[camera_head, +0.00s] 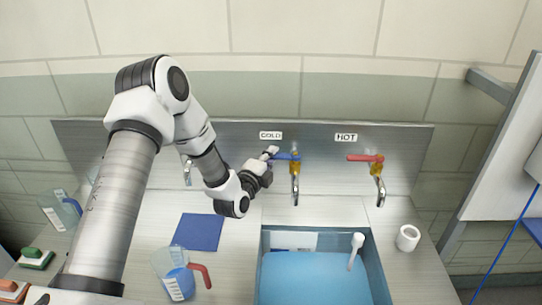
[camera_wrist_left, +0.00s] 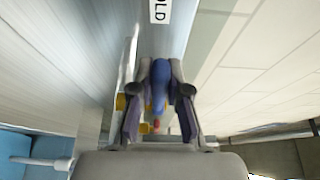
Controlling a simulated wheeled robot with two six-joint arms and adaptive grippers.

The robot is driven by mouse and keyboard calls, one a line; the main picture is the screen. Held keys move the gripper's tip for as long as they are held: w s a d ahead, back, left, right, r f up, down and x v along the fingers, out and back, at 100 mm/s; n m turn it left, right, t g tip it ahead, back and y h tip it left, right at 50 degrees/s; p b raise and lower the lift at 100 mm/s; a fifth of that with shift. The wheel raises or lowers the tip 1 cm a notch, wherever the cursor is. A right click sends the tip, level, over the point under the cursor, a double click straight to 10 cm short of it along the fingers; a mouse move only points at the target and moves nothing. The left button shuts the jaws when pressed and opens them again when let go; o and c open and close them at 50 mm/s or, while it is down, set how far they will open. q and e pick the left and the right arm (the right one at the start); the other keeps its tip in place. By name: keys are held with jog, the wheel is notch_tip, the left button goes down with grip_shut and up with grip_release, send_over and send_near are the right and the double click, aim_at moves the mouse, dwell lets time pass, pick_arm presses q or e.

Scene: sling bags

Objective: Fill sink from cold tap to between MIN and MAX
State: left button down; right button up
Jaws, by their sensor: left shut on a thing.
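The cold tap's blue lever (camera_head: 287,157) is under the COLD label (camera_head: 271,135) on the metal backsplash. My left gripper (camera_head: 271,154) is at the lever's left end, shut on it. In the left wrist view the blue lever (camera_wrist_left: 160,84) lies between the two fingers. The cold spout (camera_head: 295,190) points down over the sink; I see no clear stream from it. The sink (camera_head: 377,270) has a light blue surface inside, seemingly water (camera_head: 312,283). A pale label (camera_head: 289,240) is on its back wall; its marks are unreadable. My right gripper is out of view.
The hot tap's red lever (camera_head: 364,158) is to the right. A white knobbed rod (camera_head: 355,252) stands in the sink. A red-handled jug (camera_head: 174,276) and blue mat (camera_head: 198,232) lie left of it. A white cup-like thing (camera_head: 408,238) is on the right.

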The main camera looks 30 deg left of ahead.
pick_arm(q)
jog(key=shift+r, duration=0.15)
jog(key=c, duration=1.3)
grip_release()
jog(key=shift+w, duration=0.1)
jog(key=shift+o, duration=0.9)
jog(key=shift+w, duration=0.1)
jog(key=s+d, duration=0.1)
jog(key=s, duration=1.1)
jog(key=shift+d, duration=0.3)
jog(key=shift+f, duration=0.25)
